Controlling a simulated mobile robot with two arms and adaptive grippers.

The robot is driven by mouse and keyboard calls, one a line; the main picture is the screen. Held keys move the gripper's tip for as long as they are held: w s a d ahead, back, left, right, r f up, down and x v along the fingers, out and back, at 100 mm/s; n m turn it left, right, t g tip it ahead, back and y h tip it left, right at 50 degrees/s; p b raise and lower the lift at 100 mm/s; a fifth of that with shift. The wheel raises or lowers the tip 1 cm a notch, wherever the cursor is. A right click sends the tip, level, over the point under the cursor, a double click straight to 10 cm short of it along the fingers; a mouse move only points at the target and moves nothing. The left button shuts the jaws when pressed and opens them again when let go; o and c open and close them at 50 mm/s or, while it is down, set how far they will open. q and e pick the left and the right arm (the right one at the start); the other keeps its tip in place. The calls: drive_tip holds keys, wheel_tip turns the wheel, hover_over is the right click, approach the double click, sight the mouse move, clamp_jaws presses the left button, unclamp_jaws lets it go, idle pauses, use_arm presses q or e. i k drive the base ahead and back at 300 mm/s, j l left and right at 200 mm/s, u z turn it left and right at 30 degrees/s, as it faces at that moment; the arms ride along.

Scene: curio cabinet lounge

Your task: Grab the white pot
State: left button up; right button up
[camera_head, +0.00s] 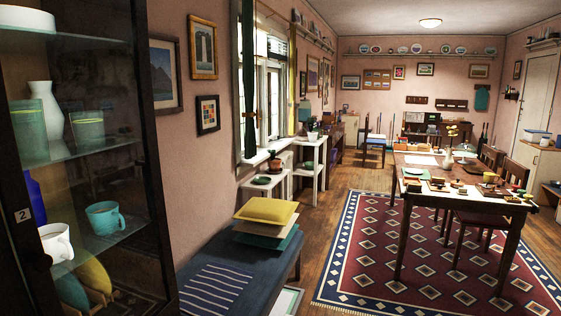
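No thing here is clearly a white pot. A white vase (46,110) with a narrow neck stands upright on a shelf of the dark cabinet at the left. A white vase with yellow flowers (448,158) stands on the long table. Neither of my grippers is in view.
A blue bench (218,280) holds stacked cushions (266,210). The long wooden table (425,200) stands on a patterned rug (385,262) at the right. Wooden floor (325,225) is clear between bench and rug.

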sight(312, 136)
drive_tip(key=i+u, duration=0.1)
drive_tip(key=u, duration=0.3)
drive_tip(key=l+u, duration=0.1)
drive_tip(key=u, duration=0.35)
drive_tip(key=i+l+u, duration=0.1)
drive_tip(key=u, duration=0.3)
drive_tip(key=l+u, duration=0.1)
drive_tip(key=u, duration=0.35)
drive_tip(key=i+l+u, duration=0.1)
drive_tip(key=l+u, duration=0.45)
drive_tip(key=l, duration=0.15)
drive_tip(key=l+z, duration=0.2)
drive_tip(key=l, duration=1.9)
drive_tip(key=l+u, duration=0.2)
drive_tip(key=l, duration=2.6)
drive_tip(key=l+u, duration=0.15)
drive_tip(key=l, duration=0.55)
drive_tip(key=l+u, duration=0.2)
drive_tip(key=l, duration=0.5)
drive_tip(key=k+l+u, duration=0.15)
drive_tip(key=l, duration=0.55)
drive_tip(key=l+u, duration=0.15)
drive_tip(key=l, duration=0.55)
drive_tip(key=l+u, duration=0.1)
drive_tip(key=l, duration=0.9)
drive_tip(key=l+u, duration=0.1)
drive_tip(key=l, duration=0.85)
drive_tip(key=k+l+u, duration=0.15)
drive_tip(key=l, duration=0.85)
drive_tip(key=i, duration=0.05)
